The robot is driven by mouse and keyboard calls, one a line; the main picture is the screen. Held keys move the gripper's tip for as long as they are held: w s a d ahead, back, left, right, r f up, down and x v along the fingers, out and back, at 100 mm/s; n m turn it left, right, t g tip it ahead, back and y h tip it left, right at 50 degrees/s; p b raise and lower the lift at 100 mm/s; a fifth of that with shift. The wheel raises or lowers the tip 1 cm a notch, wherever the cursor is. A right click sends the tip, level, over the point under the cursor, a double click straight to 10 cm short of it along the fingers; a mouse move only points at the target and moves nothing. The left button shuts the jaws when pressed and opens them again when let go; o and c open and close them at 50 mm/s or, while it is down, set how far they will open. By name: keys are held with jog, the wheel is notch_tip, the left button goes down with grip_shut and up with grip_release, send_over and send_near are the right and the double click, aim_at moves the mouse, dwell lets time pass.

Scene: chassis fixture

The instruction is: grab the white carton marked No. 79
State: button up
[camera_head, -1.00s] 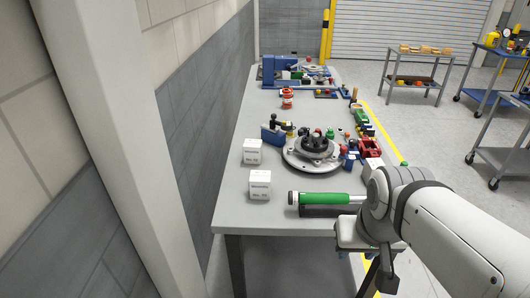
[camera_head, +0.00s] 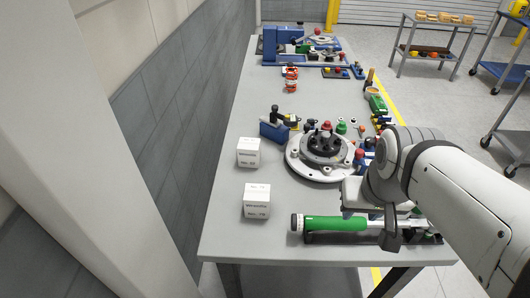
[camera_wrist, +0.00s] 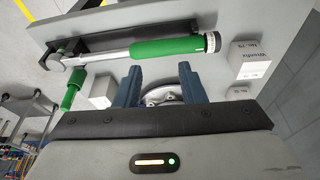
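Two white cartons stand on the left of the grey table in the head view. The front carton (camera_head: 257,201) has print that looks like No. 79; the other carton (camera_head: 248,152) stands behind it, its number too small to read. In the wrist view the carton with No. 79 print (camera_wrist: 250,60) is at the right, and another carton (camera_wrist: 238,92) is partly cut off below it. My gripper (camera_wrist: 159,70) is open, its blue fingers apart and empty, left of both cartons.
A green-handled torque wrench (camera_head: 336,223) lies in a dark holder along the front edge. A round metal flange fixture (camera_head: 322,156) stands right of the cartons. A third white block (camera_wrist: 103,92) shows left of my fingers in the wrist view. Bare table (camera_head: 222,215) lies left of the cartons.

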aim_at(258, 199)
jog(key=shift+o, duration=0.8)
jog(key=shift+w, duration=0.1)
jog(key=o, duration=0.6)
jog(key=w+a+f+b, duration=0.1)
jog(key=w+a, duration=0.1)
jog(key=w+a+f+b, duration=0.1)
jog(key=w+a+f, duration=0.1)
jog(key=w+a, duration=0.1)
jog(key=w+a+f+b, duration=0.1)
jog(key=w+a, duration=0.2)
jog(key=shift+f, duration=0.3)
jog(key=o, duration=0.4)
jog(key=w+a+f+b, duration=0.1)
jog(key=a+f, duration=0.1)
jog(key=a, duration=0.2)
jog(key=w+a+f, duration=0.2)
jog(key=a, duration=0.2)
jog(key=w+a+f+b, duration=0.1)
jog(key=w+a+f, duration=0.1)
jog(key=a, duration=0.3)
jog(key=shift+w+a+f+b, duration=0.1)
jog(key=shift+w+f+b, duration=0.05)
jog(key=shift+f+b, duration=0.15)
jog(key=shift+c, duration=0.2)
jog(key=shift+w+a+f, duration=0.1)
jog(key=shift+a+f, duration=0.1)
jog(key=shift+f, duration=0.1)
jog(key=shift+p+x, duration=0.3)
jog(key=shift+x, duration=3.3)
